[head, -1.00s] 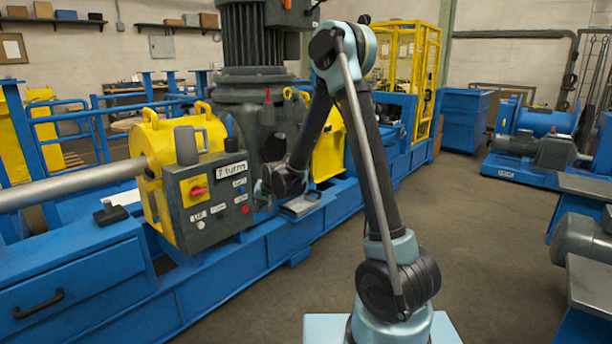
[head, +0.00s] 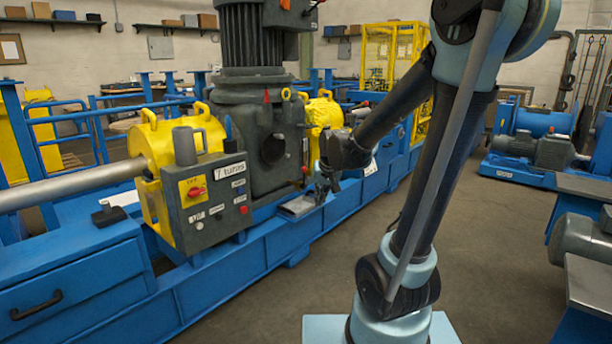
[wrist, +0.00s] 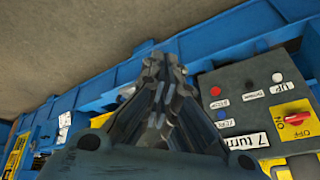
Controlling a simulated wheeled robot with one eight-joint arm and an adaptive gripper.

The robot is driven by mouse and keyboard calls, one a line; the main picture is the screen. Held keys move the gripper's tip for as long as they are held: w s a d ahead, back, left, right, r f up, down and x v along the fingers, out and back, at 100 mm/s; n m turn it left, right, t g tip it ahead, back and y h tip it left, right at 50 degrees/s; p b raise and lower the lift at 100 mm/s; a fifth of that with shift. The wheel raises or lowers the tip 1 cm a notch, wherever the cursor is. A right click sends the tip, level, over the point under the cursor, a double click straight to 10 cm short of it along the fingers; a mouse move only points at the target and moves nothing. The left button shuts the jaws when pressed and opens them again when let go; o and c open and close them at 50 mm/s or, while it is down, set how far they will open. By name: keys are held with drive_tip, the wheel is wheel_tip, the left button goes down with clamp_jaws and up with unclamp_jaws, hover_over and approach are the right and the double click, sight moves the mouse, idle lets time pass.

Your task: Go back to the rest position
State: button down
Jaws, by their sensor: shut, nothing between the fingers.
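My gripper (head: 324,188) hangs at the end of my folded arm, pointing down, in front of the blue machine bed. It is to the right of the grey control box (head: 212,207) and apart from it. In the wrist view my gripper (wrist: 163,66) has its fingers together with nothing between them. The control box (wrist: 262,100) is to the right of the fingers there, with its "7 turns" label, a red rotary switch and small buttons.
A grey mug (head: 188,146) stands by the control box top. A small tray (head: 299,206) sits on the blue bed (head: 275,235) just left of my gripper. Yellow housings (head: 170,140) and a dark gearbox (head: 262,130) rise behind.

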drive_tip(key=s+d+f, duration=0.1)
drive_tip(key=s+d, duration=0.3)
drive_tip(key=s, duration=0.4)
drive_tip(key=s+d+f+g+h, duration=0.1)
drive_tip(key=s+d+f, duration=0.1)
drive_tip(key=s+d, duration=0.3)
drive_tip(key=s+d+f+g, duration=0.1)
drive_tip(key=s+d, duration=0.4)
drive_tip(key=s, duration=0.7)
drive_tip(key=shift+d+f+m+h, duration=0.15)
drive_tip(key=shift+f+m+h, duration=0.15)
drive_tip(key=shift+h, duration=0.1)
drive_tip(key=shift+w+f, duration=0.2)
drive_tip(key=shift+w, duration=0.3)
